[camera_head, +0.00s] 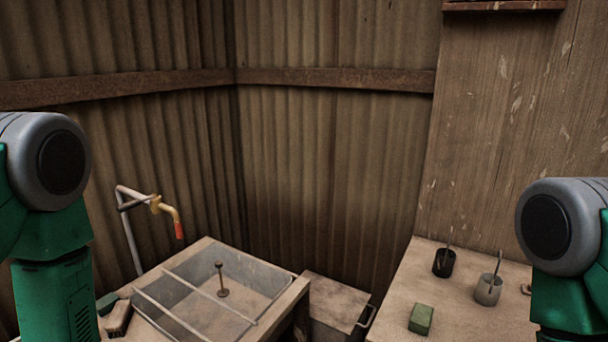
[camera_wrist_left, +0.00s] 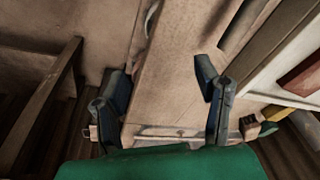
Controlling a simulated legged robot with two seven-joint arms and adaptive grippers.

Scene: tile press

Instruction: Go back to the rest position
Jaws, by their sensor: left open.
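My left gripper (camera_wrist_left: 164,82) shows in the left wrist view with its two dark fingers spread wide apart. It is open, and nothing is held between the fingers. A pale, worn surface lies beyond it; I cannot tell how far away. In the head view my green and grey arms stand at the left and right edges. Neither gripper shows in the head view, and my right gripper is in no view.
A sink basin (camera_head: 262,277) with a tap (camera_head: 168,208) stands at the lower left. A brush (camera_head: 118,318) lies on its edge. The right table (camera_head: 400,290) holds a green block (camera_head: 421,319), a black cup (camera_head: 443,264) and a grey cup (camera_head: 488,290). Corrugated walls close the corner.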

